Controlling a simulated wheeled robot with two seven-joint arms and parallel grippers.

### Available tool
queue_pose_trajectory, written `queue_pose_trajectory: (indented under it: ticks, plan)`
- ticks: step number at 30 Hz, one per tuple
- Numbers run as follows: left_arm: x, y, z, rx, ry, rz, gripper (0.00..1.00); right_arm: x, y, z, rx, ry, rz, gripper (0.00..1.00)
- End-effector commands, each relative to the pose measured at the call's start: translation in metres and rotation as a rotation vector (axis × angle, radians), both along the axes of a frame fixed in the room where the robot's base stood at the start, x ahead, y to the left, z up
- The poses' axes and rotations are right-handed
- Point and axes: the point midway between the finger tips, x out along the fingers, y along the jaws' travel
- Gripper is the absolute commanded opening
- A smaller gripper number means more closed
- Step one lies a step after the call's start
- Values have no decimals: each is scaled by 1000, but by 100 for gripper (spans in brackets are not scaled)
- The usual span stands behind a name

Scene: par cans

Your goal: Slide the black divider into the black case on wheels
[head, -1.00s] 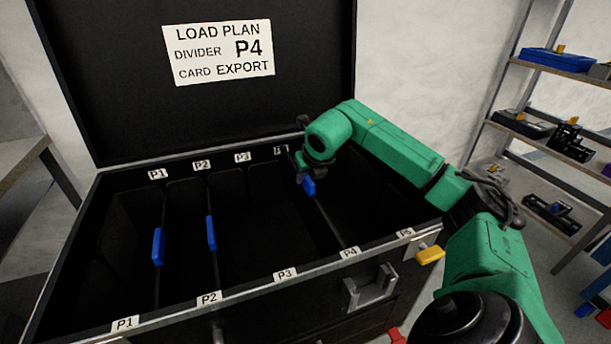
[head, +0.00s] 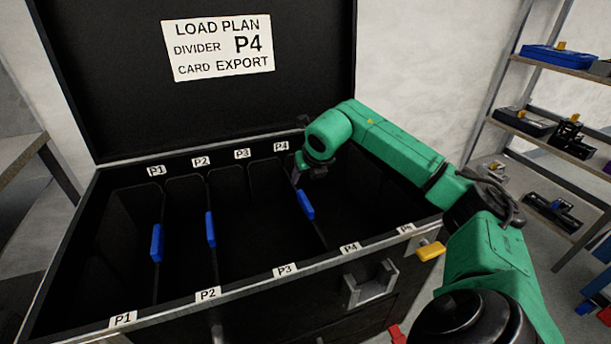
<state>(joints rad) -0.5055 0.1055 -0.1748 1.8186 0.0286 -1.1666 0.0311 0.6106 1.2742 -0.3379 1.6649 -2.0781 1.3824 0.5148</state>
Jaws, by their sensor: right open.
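The black case (head: 255,292) stands open, its lid upright behind it. The lid's load plan card (head: 219,47) reads "DIVIDER P4". The black divider with a blue grip (head: 306,205) stands inside the case in line with the P4 labels, its dark panel hard to make out against the interior. My right gripper (head: 297,179) is open just above and behind the blue grip, apart from it as far as I can see; its fingers are small and dark. My left gripper is not in view.
Two other blue-gripped dividers stand at P1 (head: 157,243) and P2 (head: 210,230). The P3 line has no blue grip. A yellow-handled part (head: 430,251) is at the case's right front corner. Shelves (head: 550,130) with equipment stand at right; a bench (head: 22,150) at left.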

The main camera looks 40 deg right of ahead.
Motion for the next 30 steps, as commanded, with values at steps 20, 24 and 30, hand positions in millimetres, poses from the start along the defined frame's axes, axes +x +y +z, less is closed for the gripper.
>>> queue_pose_trajectory:
  ticks: [20,24,30]
  plan:
    - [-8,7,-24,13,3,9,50,-71,25,120,-1,-4,0,57]
    - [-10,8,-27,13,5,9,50,-74,26,124,0,-3,1,57]
    - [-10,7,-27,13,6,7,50,-74,26,123,0,-3,1,57]
